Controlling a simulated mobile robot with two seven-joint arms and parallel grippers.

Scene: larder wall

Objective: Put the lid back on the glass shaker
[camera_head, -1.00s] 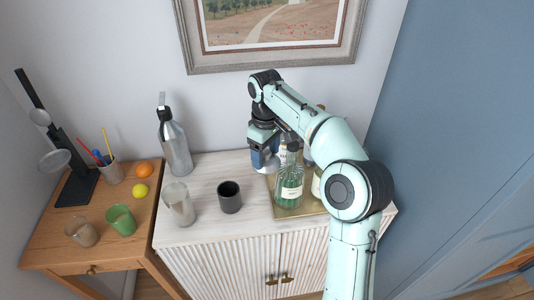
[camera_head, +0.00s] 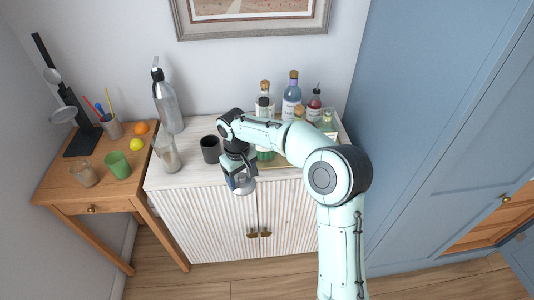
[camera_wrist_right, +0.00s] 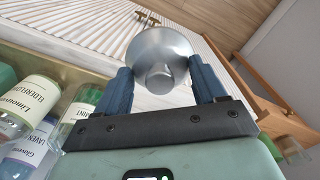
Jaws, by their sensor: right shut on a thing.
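The glass shaker (camera_head: 168,155) is a tall clear glass standing upright on the left of the white cabinet top, with no lid on it. The lid (camera_head: 243,184) is a silver dome with a short knob. My right gripper (camera_head: 238,172) is shut on the lid and holds it in front of the cabinet's front edge, to the right of the shaker and apart from it. In the right wrist view the lid (camera_wrist_right: 160,58) sits between the two blue fingers (camera_wrist_right: 163,85). My left gripper is not in view.
A dark cup (camera_head: 211,149) stands between the shaker and my right arm. A tall metal bottle (camera_head: 167,102) stands behind the shaker. Several bottles (camera_head: 291,100) crowd a tray at the right, partly hidden by my arm. A wooden side table (camera_head: 60,192) at left holds glasses and fruit.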

